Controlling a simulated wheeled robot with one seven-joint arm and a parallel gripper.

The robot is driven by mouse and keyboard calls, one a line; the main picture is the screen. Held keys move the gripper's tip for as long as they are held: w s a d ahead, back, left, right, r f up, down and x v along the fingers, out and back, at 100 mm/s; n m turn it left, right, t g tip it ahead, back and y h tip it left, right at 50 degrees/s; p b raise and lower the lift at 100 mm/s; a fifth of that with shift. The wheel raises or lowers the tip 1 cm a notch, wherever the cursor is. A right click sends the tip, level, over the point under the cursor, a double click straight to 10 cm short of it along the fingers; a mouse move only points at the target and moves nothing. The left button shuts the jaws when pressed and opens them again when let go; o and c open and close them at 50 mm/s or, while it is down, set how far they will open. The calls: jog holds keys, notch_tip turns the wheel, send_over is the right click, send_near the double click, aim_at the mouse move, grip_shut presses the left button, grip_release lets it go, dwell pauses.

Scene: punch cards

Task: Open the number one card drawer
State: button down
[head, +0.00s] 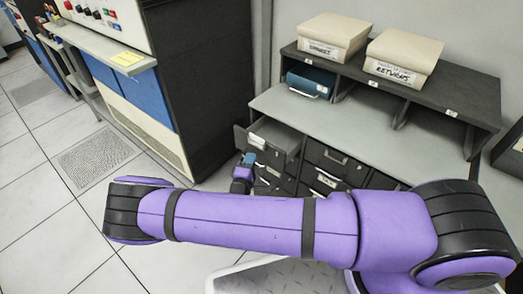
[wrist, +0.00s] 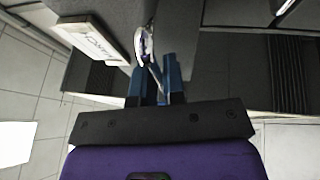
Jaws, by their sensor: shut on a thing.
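A dark drawer (head: 268,140) at the upper left of the low drawer bank sticks out from the cabinet. My gripper (head: 248,160) is at its front, low on the left of the bank. In the wrist view, my gripper's blue fingers (wrist: 156,82) are shut on a pale metal handle (wrist: 145,46). A white label card (wrist: 92,38) with dark lettering is beside the handle; I cannot read its number. My purple arm hides the lower front of the bank, so how far the drawer is out is only partly visible.
A grey desk top (head: 340,120) spans above the drawers, with a dark shelf (head: 440,95) over it. Two cream boxes (head: 404,55) stand on that shelf. A tall black cabinet (head: 200,80) stands close on the left. Tiled floor (head: 50,225) is clear at left.

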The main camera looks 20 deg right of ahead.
jog(key=s+a, duration=0.5)
jog(key=a, duration=0.2)
jog(key=c, duration=1.2)
grip_release()
jog(key=shift+s, duration=0.1)
jog(key=v, duration=1)
jog(key=shift+s+a+f, duration=0.1)
jog(key=shift+s+a, duration=0.05)
jog(key=shift+s, duration=0.15)
